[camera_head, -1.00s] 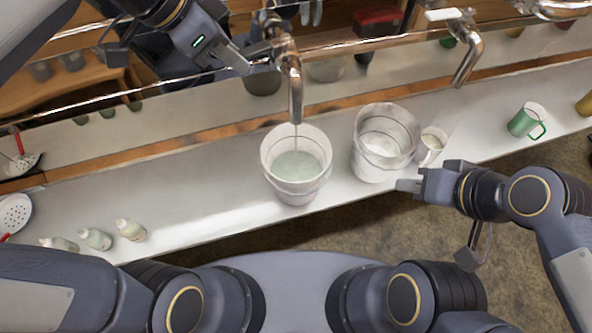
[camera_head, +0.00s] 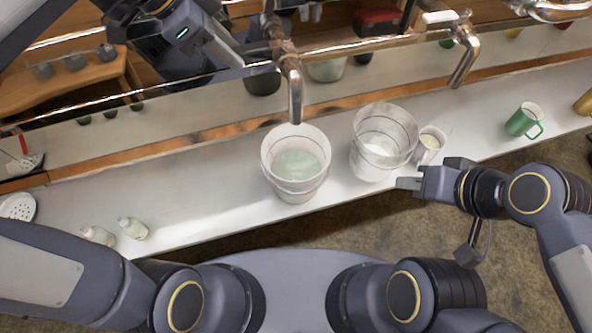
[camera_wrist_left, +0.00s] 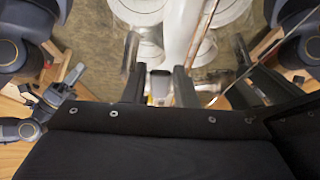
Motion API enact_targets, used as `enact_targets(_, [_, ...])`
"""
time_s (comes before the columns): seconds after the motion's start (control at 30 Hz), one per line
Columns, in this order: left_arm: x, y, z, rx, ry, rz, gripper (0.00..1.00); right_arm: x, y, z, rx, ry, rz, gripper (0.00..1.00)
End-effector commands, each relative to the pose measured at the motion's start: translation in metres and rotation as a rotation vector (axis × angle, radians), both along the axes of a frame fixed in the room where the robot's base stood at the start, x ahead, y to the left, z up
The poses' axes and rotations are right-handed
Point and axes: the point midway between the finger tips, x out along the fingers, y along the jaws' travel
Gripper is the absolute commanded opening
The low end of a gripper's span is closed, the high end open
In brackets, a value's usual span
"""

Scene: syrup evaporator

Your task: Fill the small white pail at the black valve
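A white pail (camera_head: 283,182) stands on the counter under the left spout (camera_head: 295,95), holding pale green liquid. No stream shows between spout and pail. The black valve (camera_head: 271,24) is at the top of that spout's pipe. My left gripper (camera_head: 238,62) is just left of the pipe; in the left wrist view its fingers (camera_wrist_left: 159,88) are apart, with a pale grey end visible between them. A second white pail (camera_head: 372,166) stands to the right, with a clear-looking upper part. My right gripper (camera_head: 408,184) is beside it at the counter's front edge; its finger gap is unclear.
A second spout (camera_head: 466,62) with a white handle (camera_head: 440,17) is at right. A white cup (camera_head: 430,146) stands beside the second pail, and a green mug (camera_head: 523,120) further right. Small bottles (camera_head: 133,228) and a skimmer (camera_head: 18,207) are at left. The counter between is clear.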

Motion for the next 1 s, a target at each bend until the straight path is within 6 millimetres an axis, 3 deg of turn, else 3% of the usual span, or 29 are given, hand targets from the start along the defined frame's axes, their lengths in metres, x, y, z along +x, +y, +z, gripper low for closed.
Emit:
enact_targets(0.03, [0.003,0.001,0.002,-0.001,-0.010,0.003,0.32,0.000,0.000,0.000,0.000,0.000,0.000,0.27])
enact_targets(0.17, [0.003,0.001,0.002,-0.001,-0.011,0.005,0.49,0.000,0.000,0.000,0.000,0.000,0.000,0.27])
enact_targets(0.47, [0.004,0.003,0.007,-0.002,-0.016,0.009,0.50,0.000,0.000,0.003,0.000,0.000,0.000,0.27])
enact_targets(1.0, [-0.005,0.043,0.075,0.000,-0.018,0.017,0.50,0.000,0.000,0.054,0.000,0.000,0.000,0.27])
